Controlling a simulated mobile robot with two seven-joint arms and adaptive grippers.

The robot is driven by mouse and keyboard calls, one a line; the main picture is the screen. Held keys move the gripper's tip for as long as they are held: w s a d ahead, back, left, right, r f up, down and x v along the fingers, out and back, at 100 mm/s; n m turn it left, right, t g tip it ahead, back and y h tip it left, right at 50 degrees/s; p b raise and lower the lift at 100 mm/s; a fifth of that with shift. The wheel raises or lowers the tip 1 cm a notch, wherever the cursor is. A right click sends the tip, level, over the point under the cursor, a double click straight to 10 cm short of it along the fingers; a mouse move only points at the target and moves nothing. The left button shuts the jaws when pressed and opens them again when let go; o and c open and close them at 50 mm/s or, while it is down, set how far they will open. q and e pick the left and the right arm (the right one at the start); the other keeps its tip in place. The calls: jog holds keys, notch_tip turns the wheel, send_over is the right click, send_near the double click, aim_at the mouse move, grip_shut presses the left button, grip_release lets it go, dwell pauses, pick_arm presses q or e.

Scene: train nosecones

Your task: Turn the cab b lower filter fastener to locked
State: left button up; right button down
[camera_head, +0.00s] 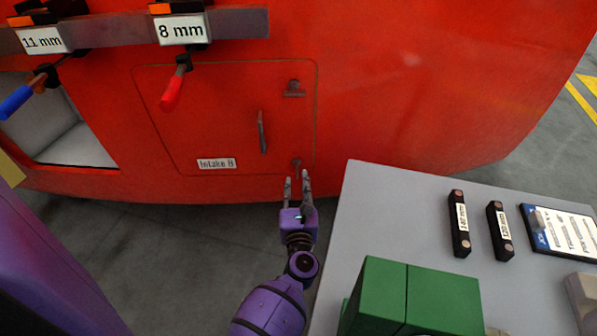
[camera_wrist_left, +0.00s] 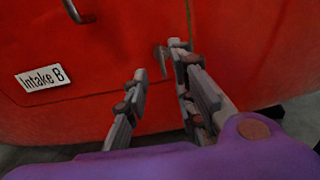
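The red hatch labelled Intake B (camera_head: 216,163) is shut flush in the red nosecone. Its lower fastener (camera_head: 296,162) is a small grey piece at the hatch's lower right corner. In the left wrist view the fastener (camera_wrist_left: 161,60) looks like a narrow, nearly upright bar. My left gripper (camera_head: 297,176) is open just below and in front of it, fingers pointing at the hatch. In the wrist view the fastener shows between the fingertips (camera_wrist_left: 158,60), nearer the right one; I cannot tell whether that finger touches it. My right gripper is not in view.
The hatch has an upper fastener (camera_head: 294,89) and a grey handle (camera_head: 262,132). Tools with red (camera_head: 172,90) and blue (camera_head: 16,101) grips hang from a rail (camera_head: 237,23) at upper left. A grey table (camera_head: 400,200) with green blocks (camera_head: 410,300) stands close right of my left arm.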

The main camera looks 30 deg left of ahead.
aim_at(297, 174)
pick_arm(q)
jog(key=x, duration=0.5)
jog(key=shift+w, duration=0.35)
grip_shut()
